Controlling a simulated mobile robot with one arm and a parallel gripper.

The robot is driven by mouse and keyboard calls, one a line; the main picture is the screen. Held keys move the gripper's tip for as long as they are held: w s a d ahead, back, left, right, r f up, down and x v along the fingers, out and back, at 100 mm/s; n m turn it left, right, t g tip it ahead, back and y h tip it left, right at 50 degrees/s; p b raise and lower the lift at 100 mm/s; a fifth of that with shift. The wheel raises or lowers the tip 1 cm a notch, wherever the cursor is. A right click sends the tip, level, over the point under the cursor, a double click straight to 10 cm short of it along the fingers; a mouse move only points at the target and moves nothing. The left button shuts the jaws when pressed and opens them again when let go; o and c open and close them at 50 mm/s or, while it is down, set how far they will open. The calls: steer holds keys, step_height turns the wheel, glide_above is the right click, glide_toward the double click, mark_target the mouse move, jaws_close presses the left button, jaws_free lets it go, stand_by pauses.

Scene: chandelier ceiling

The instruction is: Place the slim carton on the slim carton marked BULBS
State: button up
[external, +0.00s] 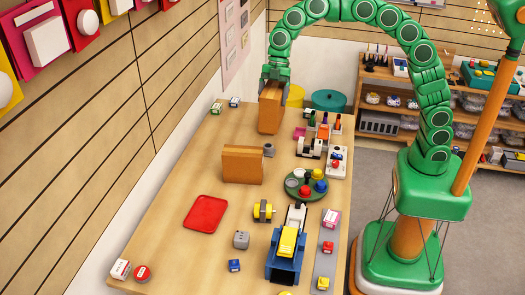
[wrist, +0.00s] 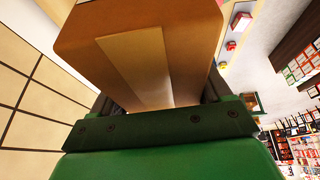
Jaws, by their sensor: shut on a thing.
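My gripper (external: 275,80) is at the far end of the wooden table, shut on a brown slim carton (external: 269,112). The held carton hangs upright below the fingers; I cannot tell whether its bottom touches the table. In the wrist view the held carton (wrist: 200,45) fills the space between the fingers, with a paler tape-like strip along it. A second brown slim carton (external: 242,166) stands upright on its long edge in the middle of the table, nearer the camera and apart from the held one. No BULBS marking is readable on either carton.
A small grey cup (external: 268,150) stands right beside the standing carton. A red tray (external: 206,213) lies in front of it. A green round tray (external: 293,190) with knobs, a blue-yellow toy (external: 287,250) and bottles (external: 323,130) crowd the right side.

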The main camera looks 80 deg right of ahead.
mark_target(281, 94)
steer(key=s+a+r, duration=0.2)
steer(key=s, duration=0.1)
steer(key=shift+s+a+r, duration=0.15)
steer(key=shift+a+r, duration=0.15)
steer(key=shift+a, duration=0.1)
steer(key=w+a+f, duration=0.3)
steer(key=w+f, duration=1)
steer(key=shift+w+a, duration=0.15)
steer(key=shift+w, duration=0.1)
stand_by(0.4)
steer(key=o, duration=1.7)
steer(key=shift+c, duration=0.2)
